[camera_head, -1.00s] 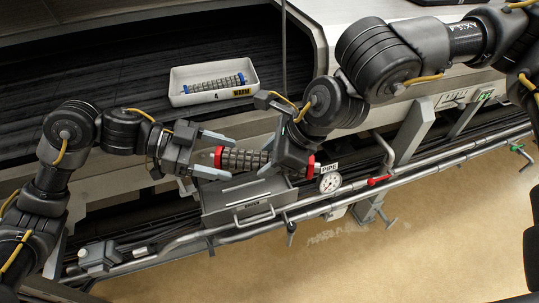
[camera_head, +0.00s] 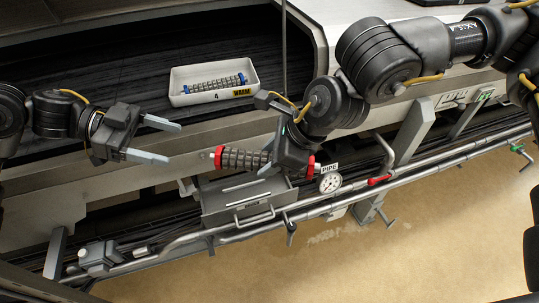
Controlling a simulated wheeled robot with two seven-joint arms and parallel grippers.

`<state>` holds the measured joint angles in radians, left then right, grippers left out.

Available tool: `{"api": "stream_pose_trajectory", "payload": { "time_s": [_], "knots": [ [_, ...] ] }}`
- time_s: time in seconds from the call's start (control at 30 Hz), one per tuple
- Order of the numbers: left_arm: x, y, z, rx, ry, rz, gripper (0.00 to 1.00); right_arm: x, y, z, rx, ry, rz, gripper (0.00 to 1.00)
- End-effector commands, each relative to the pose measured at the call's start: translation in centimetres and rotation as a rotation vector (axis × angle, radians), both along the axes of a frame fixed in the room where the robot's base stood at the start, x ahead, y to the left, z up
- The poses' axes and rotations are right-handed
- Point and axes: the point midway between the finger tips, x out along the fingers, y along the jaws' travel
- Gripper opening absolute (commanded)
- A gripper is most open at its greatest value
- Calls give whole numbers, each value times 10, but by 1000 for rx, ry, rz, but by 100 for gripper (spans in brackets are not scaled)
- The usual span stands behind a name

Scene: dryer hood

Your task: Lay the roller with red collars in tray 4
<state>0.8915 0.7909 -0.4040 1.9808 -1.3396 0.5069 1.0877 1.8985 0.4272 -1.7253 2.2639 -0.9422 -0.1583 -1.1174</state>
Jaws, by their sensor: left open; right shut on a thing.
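The roller with red collars (camera_head: 243,159) is grey and ribbed, with a red collar at each end. My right gripper (camera_head: 268,160) is shut on it near its right end and holds it above a grey metal box. Tray 4 (camera_head: 188,100) is a white tray marked 4 on the dark surface above and to the left of the roller. A roller with blue collars (camera_head: 214,83) lies in it. My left gripper (camera_head: 164,142) is open and empty, left of the roller and apart from it, with its fingers pointing right.
The grey box (camera_head: 226,201) with a handle sits below the roller. A gauge (camera_head: 329,183) and a red-handled valve (camera_head: 379,180) are on the pipes to the right. A thin vertical rod (camera_head: 284,50) hangs right of the tray.

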Motion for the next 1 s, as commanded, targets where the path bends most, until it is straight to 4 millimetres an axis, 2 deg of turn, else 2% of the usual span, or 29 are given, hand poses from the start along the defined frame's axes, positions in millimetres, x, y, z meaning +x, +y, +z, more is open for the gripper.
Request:
{"api": "stream_pose_trajectory", "payload": {
  "time_s": [0.13, 0.2, 0.27, 0.37, 0.47, 0.5, 0.67, 0.83, 1.0],
  "knots": [
    [2, 2, -2, 1, 1, 5, 71, 0, 0, 1, 1, -1, 0, 0],
    [8, 4, -10, 3, 2, 19, 71, 0, 0, 0, 1, -1, 0, 0],
    [15, 7, -22, 10, -1, 39, 71, 0, 0, 0, 1, -1, 0, 0],
    [32, 13, -58, 43, -37, 81, 71, 0, 0, 0, 1, -1, 0, 0],
    [46, 13, -110, 118, -134, 114, 71, 0, 0, 0, 1, -1, 0, 0],
    [50, 13, -133, 158, -182, 121, 71, 0, 0, 0, 1, -1, 0, 0],
    [54, 18, -227, 358, -370, 99, 71, 0, 0, 1, 1, -1, 0, 0],
    [35, 33, -323, 609, -532, -12, 71, 0, 0, 1, 1, -1, 0, 0],
    [-6, 56, -408, 860, -642, -220, 71, 0, 0, 1, 1, -1, 0, 0]
  ]
}}
